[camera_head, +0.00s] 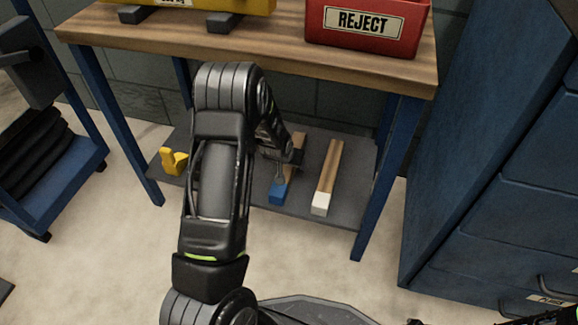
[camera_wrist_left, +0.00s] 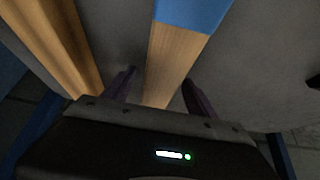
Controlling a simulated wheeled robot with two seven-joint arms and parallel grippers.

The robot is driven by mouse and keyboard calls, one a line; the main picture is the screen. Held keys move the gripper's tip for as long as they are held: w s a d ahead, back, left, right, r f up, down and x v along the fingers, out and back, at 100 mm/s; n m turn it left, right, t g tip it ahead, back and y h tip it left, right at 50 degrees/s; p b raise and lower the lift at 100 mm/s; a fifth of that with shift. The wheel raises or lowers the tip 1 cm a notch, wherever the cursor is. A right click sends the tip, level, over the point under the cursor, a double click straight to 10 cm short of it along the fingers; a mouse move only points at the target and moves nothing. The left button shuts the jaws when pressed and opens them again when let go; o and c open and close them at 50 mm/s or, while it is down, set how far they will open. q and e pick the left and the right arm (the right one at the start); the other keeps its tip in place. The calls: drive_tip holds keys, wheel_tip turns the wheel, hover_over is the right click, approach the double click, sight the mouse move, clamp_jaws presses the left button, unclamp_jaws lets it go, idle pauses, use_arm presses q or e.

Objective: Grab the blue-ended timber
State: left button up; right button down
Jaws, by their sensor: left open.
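The blue-ended timber (camera_head: 279,193) lies on the lower shelf of the workbench, its blue end toward the front. My left gripper (camera_head: 283,166) is over it and hides part of its wooden length. In the left wrist view the timber (camera_wrist_left: 178,52) runs between the two open fingers of my left gripper (camera_wrist_left: 158,90), its blue end at the top. I cannot tell whether either finger touches it. A white-ended timber (camera_head: 328,178) lies to its right on the shelf.
The lower shelf (camera_head: 235,188) also holds a yellow object (camera_head: 173,161) at the left. The wooden bench top (camera_head: 285,45) above carries a red REJECT bin (camera_head: 366,25). Blue bench legs (camera_head: 376,205) and a blue cabinet (camera_head: 470,160) stand at the right.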

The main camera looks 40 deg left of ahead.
use_arm(q)
drive_tip(key=shift+c, duration=0.3)
clamp_jaws()
idle(0.4)
